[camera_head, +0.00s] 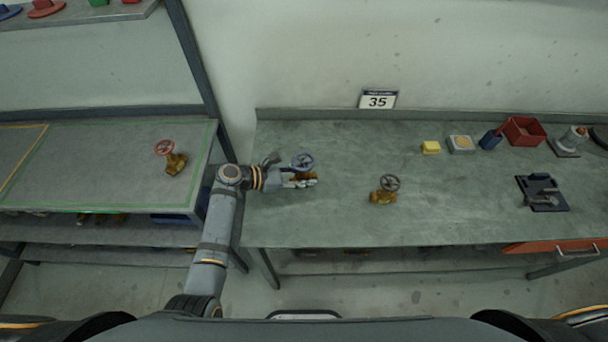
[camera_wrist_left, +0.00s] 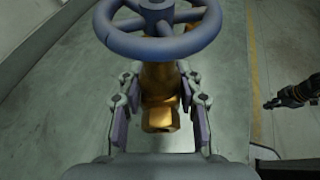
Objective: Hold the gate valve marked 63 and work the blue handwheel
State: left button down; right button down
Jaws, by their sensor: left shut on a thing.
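My left gripper (camera_head: 304,181) is shut on a brass gate valve with a blue handwheel (camera_head: 303,162), at the left part of the green bench. In the left wrist view the blue handwheel (camera_wrist_left: 158,32) stands in front of the jaws, and the brass body (camera_wrist_left: 160,112) sits between the two fingers. No mark 63 can be read on it. Whether the valve touches the bench is hard to tell. A dark arm end, which looks like my right gripper (camera_wrist_left: 270,103), shows at the right of the wrist view; its jaws are too small to read.
A second brass valve with a dark wheel (camera_head: 383,190) stands on the bench (camera_head: 330,225). A red-wheeled valve (camera_head: 171,157) is on the left table. A sign reads 35 (camera_head: 377,100).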

pick_arm(q)
jog(key=shift+f+b, duration=3.05)
jog(key=shift+f, duration=1.75)
dwell(1.2)
